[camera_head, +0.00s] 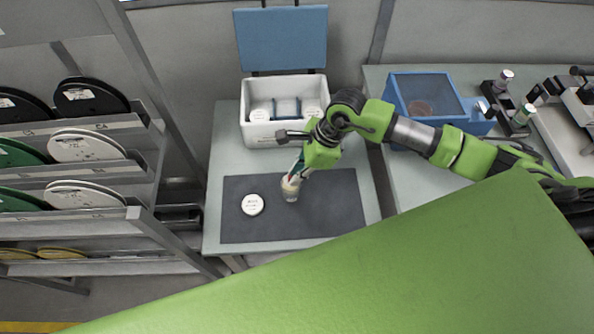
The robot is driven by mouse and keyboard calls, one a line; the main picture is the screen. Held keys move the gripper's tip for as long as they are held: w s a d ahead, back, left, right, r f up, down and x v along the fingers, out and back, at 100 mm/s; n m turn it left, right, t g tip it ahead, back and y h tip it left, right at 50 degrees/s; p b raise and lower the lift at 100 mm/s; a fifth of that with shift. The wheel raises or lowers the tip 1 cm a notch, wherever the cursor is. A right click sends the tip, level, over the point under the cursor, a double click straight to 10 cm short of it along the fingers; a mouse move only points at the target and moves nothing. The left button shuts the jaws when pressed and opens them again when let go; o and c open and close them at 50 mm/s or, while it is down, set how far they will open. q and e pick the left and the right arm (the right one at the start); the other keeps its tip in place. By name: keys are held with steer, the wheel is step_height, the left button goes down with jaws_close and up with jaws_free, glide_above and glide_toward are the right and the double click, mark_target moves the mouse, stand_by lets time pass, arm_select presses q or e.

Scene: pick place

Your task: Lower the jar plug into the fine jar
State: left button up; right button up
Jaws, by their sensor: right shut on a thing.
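My right gripper (296,174) comes in from the right and points down over the dark mat. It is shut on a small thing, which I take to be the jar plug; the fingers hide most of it. A small jar (290,190), likely the fine jar, stands on the mat directly below the fingertips. Whether the plug touches the jar or is inside its mouth I cannot tell. My left gripper is not in view.
A round white labelled lid (253,204) lies on the dark mat (335,210), left of the jar. Behind stands an open white cooler box (262,134) with a blue lid (282,38). A blue box (396,94) stands on the right table. Shelves of discs fill the left. The mat's right part is clear.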

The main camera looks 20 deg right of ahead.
stand_by(1.0)
steer(key=shift+f+b, duration=0.2)
steer(key=shift+b, duration=0.35)
steer(key=shift+f+b, duration=0.6)
steer(key=shift+b, duration=0.15)
